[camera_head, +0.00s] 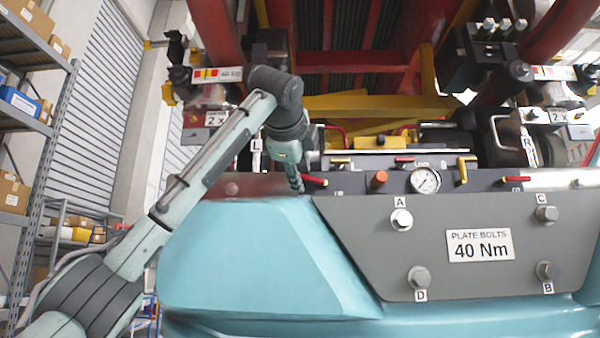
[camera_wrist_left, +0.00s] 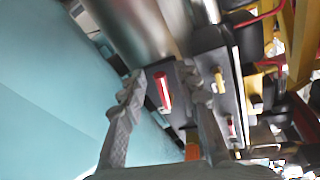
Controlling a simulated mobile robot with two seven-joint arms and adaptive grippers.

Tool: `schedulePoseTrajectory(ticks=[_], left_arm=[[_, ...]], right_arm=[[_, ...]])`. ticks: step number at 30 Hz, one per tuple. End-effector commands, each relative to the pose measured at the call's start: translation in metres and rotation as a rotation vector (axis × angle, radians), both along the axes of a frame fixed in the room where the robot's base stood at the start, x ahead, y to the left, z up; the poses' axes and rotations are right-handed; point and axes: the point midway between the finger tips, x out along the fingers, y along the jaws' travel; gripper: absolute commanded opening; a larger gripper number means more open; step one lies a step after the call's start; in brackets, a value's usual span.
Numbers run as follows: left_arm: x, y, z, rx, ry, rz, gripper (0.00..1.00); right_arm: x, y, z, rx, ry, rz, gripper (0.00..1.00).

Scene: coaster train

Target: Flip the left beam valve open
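A red valve handle (camera_head: 314,181) sits at the left end of the grey panel (camera_head: 350,182), its lever lying roughly level. My left gripper (camera_head: 297,184) points down right beside this handle, at its left. In the left wrist view, the left gripper (camera_wrist_left: 163,82) is open, with its two fingers apart. The red handle (camera_wrist_left: 162,92) shows between the fingers, with no clear contact. Any label on this valve is hidden or too small to read. My right gripper is not in view.
Yellow handles (camera_head: 462,170) and another red handle (camera_head: 517,179) lie farther right along the panel. An orange knob (camera_head: 379,179) and a pressure gauge (camera_head: 425,180) stand between. The teal housing (camera_head: 260,260) lies below my left gripper. A shelf (camera_head: 50,130) stands far left.

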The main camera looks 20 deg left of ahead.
Motion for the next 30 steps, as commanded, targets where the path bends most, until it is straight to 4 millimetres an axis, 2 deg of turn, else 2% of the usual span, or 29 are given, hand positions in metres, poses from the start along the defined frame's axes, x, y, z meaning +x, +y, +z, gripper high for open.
schedulePoseTrajectory(ticks=[1,9,17,21,24,30], left_arm=[[0.0,0.0,0.0,0.0,0.0,0.0,0.32],[0.0,0.0,0.0,0.0,0.0,0.0,0.0],[0.0,0.0,-0.005,-0.039,-0.01,-0.001,0.0],[0.0,0.001,-0.015,-0.182,-0.052,-0.003,0.0],[-0.001,0.001,-0.016,-0.251,-0.071,-0.003,0.0],[-0.001,0.002,-0.015,-0.269,-0.075,-0.001,0.0]], right_arm=[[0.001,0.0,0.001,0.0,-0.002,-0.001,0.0],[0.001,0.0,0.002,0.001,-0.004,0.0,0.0],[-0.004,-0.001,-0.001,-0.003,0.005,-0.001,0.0],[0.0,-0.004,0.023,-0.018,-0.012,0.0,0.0],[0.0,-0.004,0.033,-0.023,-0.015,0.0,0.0],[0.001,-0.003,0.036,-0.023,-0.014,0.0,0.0]])
